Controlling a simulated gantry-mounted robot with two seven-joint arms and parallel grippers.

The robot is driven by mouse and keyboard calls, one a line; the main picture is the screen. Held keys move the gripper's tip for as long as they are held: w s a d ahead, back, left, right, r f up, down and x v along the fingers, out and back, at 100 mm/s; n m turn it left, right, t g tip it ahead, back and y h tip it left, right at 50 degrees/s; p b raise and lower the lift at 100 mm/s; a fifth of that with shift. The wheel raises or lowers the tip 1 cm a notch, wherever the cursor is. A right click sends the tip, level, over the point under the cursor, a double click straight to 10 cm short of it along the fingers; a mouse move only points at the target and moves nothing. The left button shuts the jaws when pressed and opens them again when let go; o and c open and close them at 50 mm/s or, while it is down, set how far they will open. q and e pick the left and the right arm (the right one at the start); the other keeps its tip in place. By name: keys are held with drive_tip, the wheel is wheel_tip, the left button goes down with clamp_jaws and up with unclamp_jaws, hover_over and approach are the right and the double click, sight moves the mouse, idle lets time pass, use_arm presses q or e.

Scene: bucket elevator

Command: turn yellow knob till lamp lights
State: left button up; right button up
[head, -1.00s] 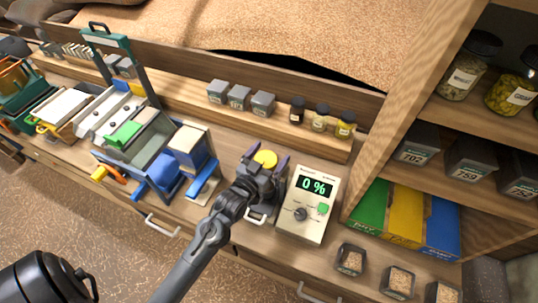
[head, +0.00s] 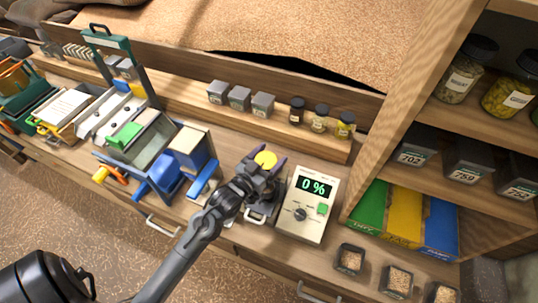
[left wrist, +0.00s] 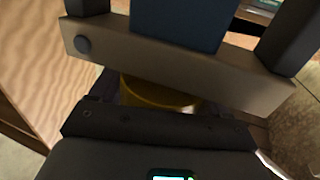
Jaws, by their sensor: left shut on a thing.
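The yellow knob (head: 265,159) is a round cap on the counter, left of the meter in the head view. My left gripper (head: 266,163) is at it, shut on the knob with one finger on each side. In the left wrist view the yellow knob (left wrist: 160,94) shows as a dark yellow rounded side, partly hidden by the gripper body. Its base is hidden by my gripper. I cannot make out a lit lamp. My right gripper is not in view.
A beige meter (head: 307,205) reading 0 % stands just right of my gripper. A blue and grey machine (head: 160,160) is to the left. Several small jars and grey boxes (head: 240,98) line the rear ledge. Shelves (head: 400,170) stand at the right.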

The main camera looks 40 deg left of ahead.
use_arm(q)
drive_tip(key=m+h, duration=0.1)
drive_tip(key=h, duration=0.1)
drive_tip(key=m+h+p, duration=0.1)
drive_tip(key=h, duration=0.1)
drive_tip(key=shift+d+r+m, duration=0.1)
drive_tip(key=shift+r+m, duration=0.05)
drive_tip(key=shift+m, duration=0.15)
drive_tip(key=m+h+p, duration=0.1)
drive_tip(key=h, duration=0.1)
drive_tip(key=shift+d+m+g+h, duration=0.1)
drive_tip(key=shift+m+g+h, duration=0.2)
drive_tip(key=shift+g, duration=0.1)
drive_tip(key=m+g+h, duration=0.1)
drive_tip(key=m+h, duration=0.1)
drive_tip(key=h, duration=0.1)
drive_tip(key=shift+s+d, duration=0.1)
drive_tip(key=shift+d, duration=0.1)
drive_tip(key=shift+d+m+g+h, duration=0.15)
drive_tip(key=shift+m+g+h, duration=0.75)
drive_tip(key=shift+h, duration=0.2)
drive_tip(key=shift+s+h, duration=0.1)
drive_tip(key=shift+h, duration=0.2)
drive_tip(key=o, duration=1)
drive_tip(key=shift+c, duration=0.2)
